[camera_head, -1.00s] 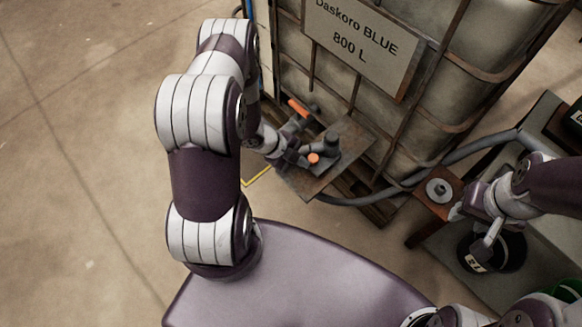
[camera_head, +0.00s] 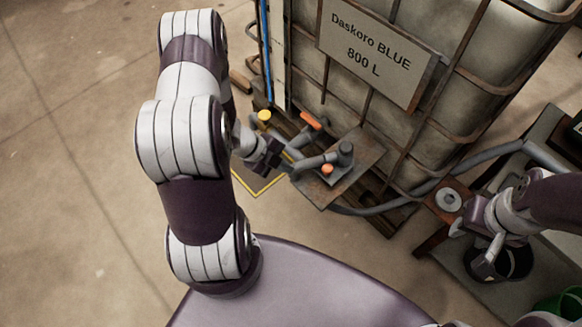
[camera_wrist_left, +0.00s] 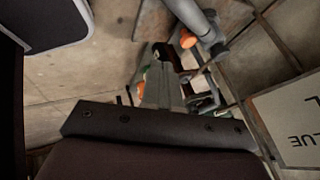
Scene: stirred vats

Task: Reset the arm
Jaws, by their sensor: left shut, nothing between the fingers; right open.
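My left arm comes in from the left and bends down toward the tank's outlet. My left gripper (camera_head: 276,160) is shut and empty, just left of the grey outlet pipe (camera_head: 318,161) with its small orange knob (camera_head: 327,170). In the left wrist view the shut fingers (camera_wrist_left: 165,62) point up the picture, with a grey pipe (camera_wrist_left: 196,20) and an orange part (camera_wrist_left: 187,38) beyond them. My right gripper (camera_head: 488,255) is open above a black bucket (camera_head: 512,268) at the right.
A caged tank labelled "Daskoro BLUE 800 L" (camera_head: 368,50) stands behind the outlet. An orange handle (camera_head: 311,121) and a yellow cap (camera_head: 264,116) are near its lower left. A grey hose (camera_head: 425,187) runs right. Floor at the left is clear.

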